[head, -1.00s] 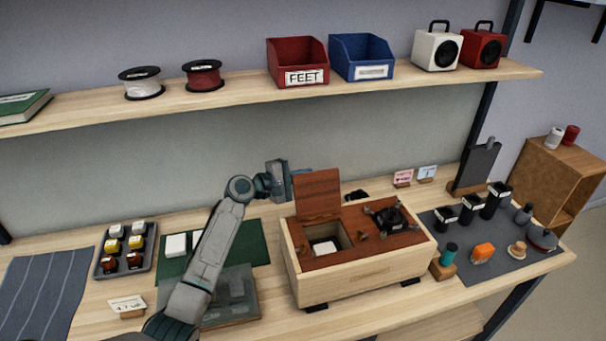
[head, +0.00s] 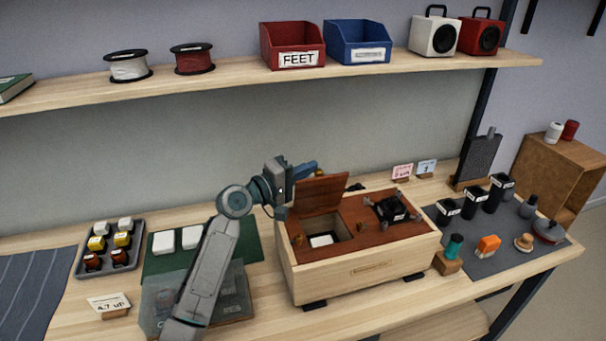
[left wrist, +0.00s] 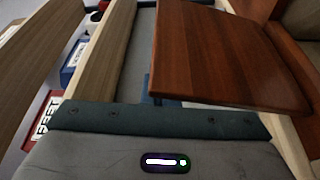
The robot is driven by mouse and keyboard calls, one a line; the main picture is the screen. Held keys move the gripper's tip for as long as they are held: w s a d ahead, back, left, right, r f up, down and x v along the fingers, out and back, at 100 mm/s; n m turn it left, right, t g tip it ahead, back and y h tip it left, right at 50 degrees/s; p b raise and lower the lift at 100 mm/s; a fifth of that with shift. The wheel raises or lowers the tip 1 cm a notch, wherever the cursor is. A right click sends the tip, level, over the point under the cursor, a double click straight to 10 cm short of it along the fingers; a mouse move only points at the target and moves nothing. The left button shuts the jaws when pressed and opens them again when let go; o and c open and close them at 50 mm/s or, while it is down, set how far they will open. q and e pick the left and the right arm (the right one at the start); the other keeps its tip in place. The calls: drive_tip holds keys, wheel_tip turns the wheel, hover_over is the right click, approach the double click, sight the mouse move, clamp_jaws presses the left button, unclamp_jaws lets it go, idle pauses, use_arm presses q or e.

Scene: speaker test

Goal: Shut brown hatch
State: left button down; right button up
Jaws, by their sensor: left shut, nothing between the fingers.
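The brown hatch (head: 322,194) is a reddish-brown wooden lid on the light wooden box (head: 365,277). It stands raised and tilted over the square opening, which still shows a white piece (head: 321,240) inside. My left gripper (head: 307,169) is shut and empty at the hatch's upper back edge, its blue fingers partly behind the panel. In the left wrist view the hatch (left wrist: 225,55) fills the upper right, and only a bit of the blue fingers shows beside its edge. I cannot tell whether they touch. My right gripper is not in view.
A black round part (head: 390,208) sits on the box top to the right. A grey mat (head: 490,262) with small parts is at right. The shelf (head: 230,82) with bins runs above.

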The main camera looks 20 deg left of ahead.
sight(328, 180)
use_arm(q)
drive_tip(key=shift+m, duration=0.8)
drive_tip(key=s+d, duration=0.1)
drive_tip(key=s+d+f+b, duration=0.1)
drive_tip(key=s, duration=0.1)
drive_tip(key=s+d+b, duration=0.1)
drive_tip(key=shift+s+d+f, duration=0.1)
drive_tip(key=shift+s+f, duration=0.05)
drive_tip(key=shift+s, duration=0.15)
drive_tip(key=shift+s+d+f, duration=0.15)
drive_tip(key=shift+s, duration=0.1)
drive_tip(key=shift+s+d+f+m+h+b, duration=0.25)
drive_tip(key=shift+s+m+h+b, duration=0.1)
drive_tip(key=shift+b, duration=0.3)
drive_tip(key=shift+s+d+f+m+t+b, duration=0.15)
drive_tip(key=shift+s+m+t+b, duration=0.1)
drive_tip(key=shift+m+t+b, duration=0.15)
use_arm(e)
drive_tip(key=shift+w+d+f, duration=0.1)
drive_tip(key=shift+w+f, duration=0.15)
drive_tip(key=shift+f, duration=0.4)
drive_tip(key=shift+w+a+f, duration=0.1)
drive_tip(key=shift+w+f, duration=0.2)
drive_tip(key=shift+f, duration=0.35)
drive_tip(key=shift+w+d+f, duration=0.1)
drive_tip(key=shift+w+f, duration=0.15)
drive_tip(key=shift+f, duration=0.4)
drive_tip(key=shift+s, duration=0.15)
